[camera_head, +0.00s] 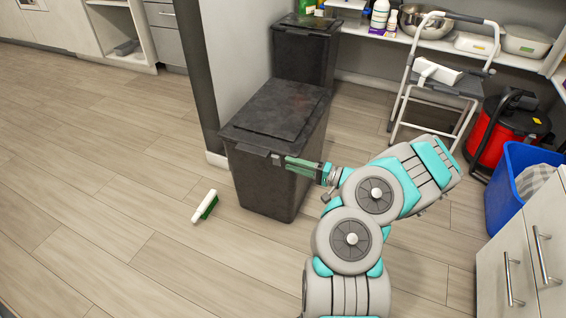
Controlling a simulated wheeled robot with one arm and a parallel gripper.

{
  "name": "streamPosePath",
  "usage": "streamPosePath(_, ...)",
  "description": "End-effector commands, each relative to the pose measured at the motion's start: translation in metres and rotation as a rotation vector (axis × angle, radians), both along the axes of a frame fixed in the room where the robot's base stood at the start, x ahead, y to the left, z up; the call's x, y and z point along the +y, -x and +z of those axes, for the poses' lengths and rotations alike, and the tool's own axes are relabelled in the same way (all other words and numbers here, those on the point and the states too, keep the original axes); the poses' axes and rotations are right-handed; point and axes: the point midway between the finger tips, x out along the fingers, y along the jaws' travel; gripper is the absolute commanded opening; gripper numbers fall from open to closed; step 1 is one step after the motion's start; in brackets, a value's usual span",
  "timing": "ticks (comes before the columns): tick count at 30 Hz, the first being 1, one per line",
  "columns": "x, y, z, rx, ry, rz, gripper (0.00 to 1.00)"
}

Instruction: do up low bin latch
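A low dark grey bin (262,185) stands on the wooden floor at the centre, its flat lid (275,112) lying down over the top. A small grey latch piece (277,158) shows at the front edge just under the lid. My gripper (287,162) reaches in from the right, its green-tinted fingers pointing left at that piece. The fingertips are at or very close to the latch; I cannot tell whether they touch it. The fingers overlap in this side view, so their opening is hidden. The latch's exact position is too small to make out.
A second dark bin (303,52) stands behind. A white and green brush (206,206) lies on the floor to the left. A step stool (440,85), a red vacuum (505,125), a blue bin (520,185) and drawers (525,255) crowd the right.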

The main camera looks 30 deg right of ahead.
Motion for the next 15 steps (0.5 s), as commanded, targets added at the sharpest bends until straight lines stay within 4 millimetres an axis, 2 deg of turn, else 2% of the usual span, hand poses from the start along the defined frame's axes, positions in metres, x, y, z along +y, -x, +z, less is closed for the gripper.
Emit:
streamPosePath(6,-0.014,0.017,0.000,-0.001,0.001,0.000,0.38)
streamPosePath(15,-0.015,0.019,0.000,-0.001,-0.001,0.001,0.38)
